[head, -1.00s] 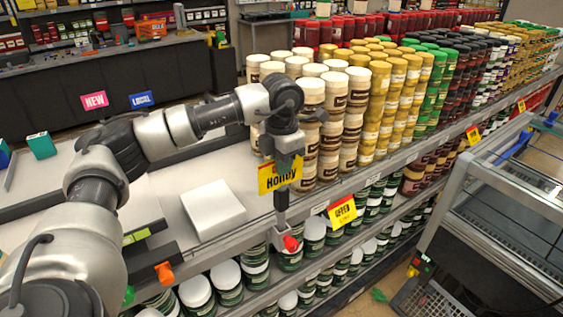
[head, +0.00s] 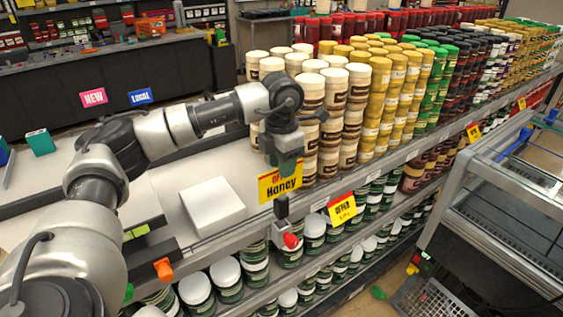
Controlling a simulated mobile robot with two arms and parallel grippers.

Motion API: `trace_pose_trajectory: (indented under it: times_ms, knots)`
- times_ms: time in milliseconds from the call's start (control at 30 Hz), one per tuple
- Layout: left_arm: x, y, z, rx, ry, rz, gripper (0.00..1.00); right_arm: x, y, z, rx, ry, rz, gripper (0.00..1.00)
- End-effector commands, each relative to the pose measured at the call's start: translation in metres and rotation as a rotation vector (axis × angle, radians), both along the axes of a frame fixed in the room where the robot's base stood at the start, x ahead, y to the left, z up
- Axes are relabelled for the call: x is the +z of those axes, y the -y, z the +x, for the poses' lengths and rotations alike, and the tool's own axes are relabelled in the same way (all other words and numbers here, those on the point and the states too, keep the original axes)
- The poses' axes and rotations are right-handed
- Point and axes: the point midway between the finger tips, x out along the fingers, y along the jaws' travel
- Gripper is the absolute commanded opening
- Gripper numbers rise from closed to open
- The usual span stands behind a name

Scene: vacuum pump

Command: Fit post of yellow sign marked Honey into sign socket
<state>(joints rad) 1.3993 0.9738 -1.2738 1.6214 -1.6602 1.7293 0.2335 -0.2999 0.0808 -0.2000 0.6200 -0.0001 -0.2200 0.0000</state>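The yellow sign marked Honey (head: 281,185) hangs upright from my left gripper (head: 288,168), which is shut on its upper part and hides some of its top edge. A short dark length of post (head: 282,207) shows below the sign. Directly under it, the grey sign socket with a red knob (head: 291,241) is clamped at the shelf's front edge. The post meets the top of the socket in this view; how deep it sits inside cannot be seen. My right gripper is not in view.
Stacked cream-lidded jars (head: 329,120) stand just behind the sign. A white box (head: 212,206) lies on the bare shelf to the left. A yellow and red offer sign (head: 342,209) is on the shelf front to the right. More jars fill the shelf below.

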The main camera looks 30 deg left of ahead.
Motion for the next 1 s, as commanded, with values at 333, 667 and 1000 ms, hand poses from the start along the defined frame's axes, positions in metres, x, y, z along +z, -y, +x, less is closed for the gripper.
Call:
trace_pose_trajectory:
  times_ms: [333, 667, 1000]
  knots:
    - [0.030, 0.000, 0.001, 0.000, 0.005, -0.001, 0.36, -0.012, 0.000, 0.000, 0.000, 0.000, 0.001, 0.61]
    - [0.093, 0.000, 0.001, 0.000, 0.004, -0.002, 0.36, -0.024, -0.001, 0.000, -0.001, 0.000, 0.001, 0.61]
    - [0.108, 0.000, 0.000, 0.000, 0.000, 0.000, 0.36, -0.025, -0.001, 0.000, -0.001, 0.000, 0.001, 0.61]
